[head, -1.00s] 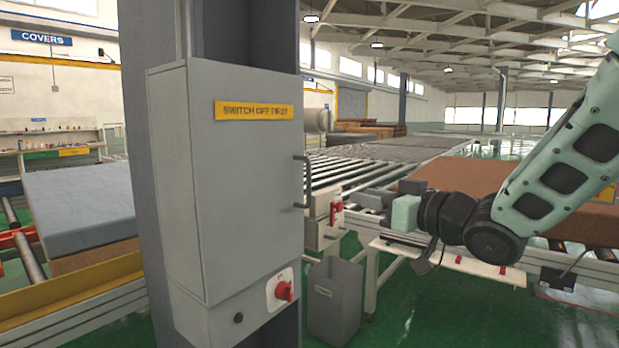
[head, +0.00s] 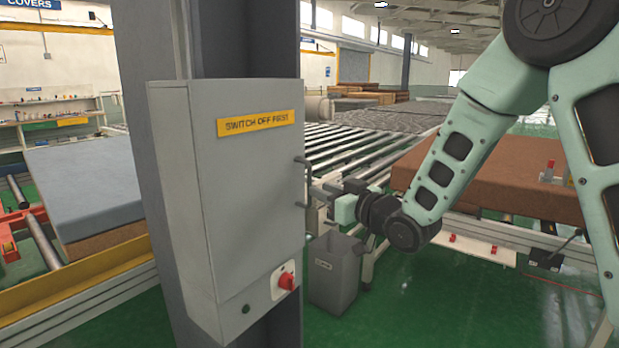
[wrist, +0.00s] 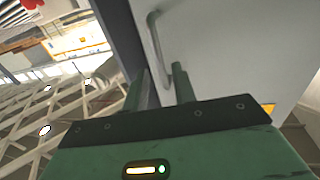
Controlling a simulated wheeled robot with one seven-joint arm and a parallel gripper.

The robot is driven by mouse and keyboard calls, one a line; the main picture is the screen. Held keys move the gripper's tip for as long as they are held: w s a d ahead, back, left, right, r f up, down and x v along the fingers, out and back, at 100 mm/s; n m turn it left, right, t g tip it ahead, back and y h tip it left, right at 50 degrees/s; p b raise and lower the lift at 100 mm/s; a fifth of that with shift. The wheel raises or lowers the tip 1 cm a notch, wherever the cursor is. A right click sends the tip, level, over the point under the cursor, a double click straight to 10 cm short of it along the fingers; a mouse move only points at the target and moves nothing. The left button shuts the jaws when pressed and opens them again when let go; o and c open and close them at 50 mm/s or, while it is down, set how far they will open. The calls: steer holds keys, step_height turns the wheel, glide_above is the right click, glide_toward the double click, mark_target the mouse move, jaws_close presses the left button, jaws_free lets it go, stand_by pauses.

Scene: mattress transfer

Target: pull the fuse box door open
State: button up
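The grey fuse box (head: 178,200) is fixed to a column, and its door (head: 245,190) looks shut. The door carries a yellow "SWITCH OFF FIRST" label (head: 257,123) and a dark bar handle (head: 305,183) at its right edge. My gripper (head: 322,196) is just right of the handle in the head view. In the wrist view, the two fingers (wrist: 161,88) stand apart with a gap between them. The handle (wrist: 156,42) lies just beyond their tips, in line with the gap, beside the pale door face (wrist: 225,50). I see no grip on it.
A red rotary switch (head: 287,281) and a dark round button (head: 246,309) are on the box's lower part. A grey bin (head: 335,275) stands on the green floor to the right. A roller conveyor (head: 345,145) runs behind. A brown mattress (head: 490,175) lies at the right.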

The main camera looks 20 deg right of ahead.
mark_target(309, 202)
steer(key=shift+p+x, duration=0.7)
steer(key=shift+x, duration=2.05)
jaws_close()
